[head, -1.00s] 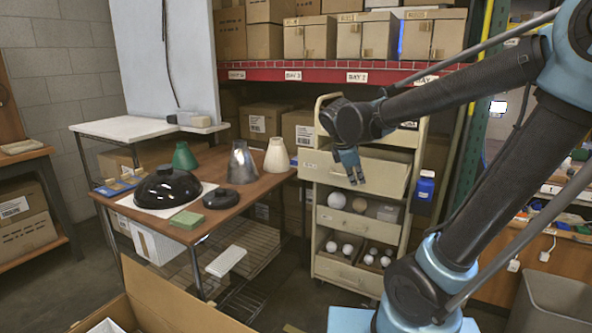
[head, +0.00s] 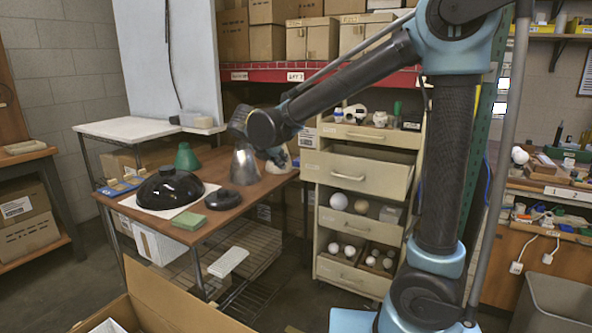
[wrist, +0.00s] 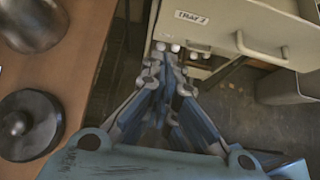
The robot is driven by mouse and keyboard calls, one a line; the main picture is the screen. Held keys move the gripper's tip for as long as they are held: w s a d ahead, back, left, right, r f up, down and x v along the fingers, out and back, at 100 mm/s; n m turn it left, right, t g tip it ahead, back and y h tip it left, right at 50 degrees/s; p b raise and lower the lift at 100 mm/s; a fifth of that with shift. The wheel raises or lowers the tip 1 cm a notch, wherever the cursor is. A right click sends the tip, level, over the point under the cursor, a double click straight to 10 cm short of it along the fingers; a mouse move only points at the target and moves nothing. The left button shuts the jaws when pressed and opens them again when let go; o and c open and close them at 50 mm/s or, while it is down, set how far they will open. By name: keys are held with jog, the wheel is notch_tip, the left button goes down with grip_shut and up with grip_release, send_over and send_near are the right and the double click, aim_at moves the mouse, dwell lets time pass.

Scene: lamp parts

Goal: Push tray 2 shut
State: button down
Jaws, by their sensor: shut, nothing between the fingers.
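The cream tray cart has a pulled-out tray (head: 358,172) in its upper middle, with its front face standing forward of the frame and its dark inside showing above the rim. In the wrist view a tray front (wrist: 265,22) with a handle and a label that seems to read TRAY 2 shows at top right. My gripper (head: 281,160) is left of the cart, over the right end of the table, in front of a pale lamp shade. In the wrist view my gripper (wrist: 168,62) is shut and empty, pointing below and left of that tray front, apart from it.
The brown table (head: 262,187) holds a metal shade (head: 243,165), a green shade (head: 186,157), a black dome (head: 169,187) and a black round part (head: 223,198). The cart's top (head: 362,135) carries small parts. Lower trays hold white balls (head: 348,250). An open carton (head: 160,305) stands in front.

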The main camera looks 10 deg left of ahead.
send_near(302, 173)
notch_tip(302, 173, down, 3)
jog(key=shift+w+d+f, duration=0.1)
jog(key=shift+w+d, duration=0.2)
jog(key=shift+w, duration=0.5)
jog(key=shift+w+d, duration=0.35)
jog(key=shift+w, duration=0.5)
jog(key=shift+a, duration=0.1)
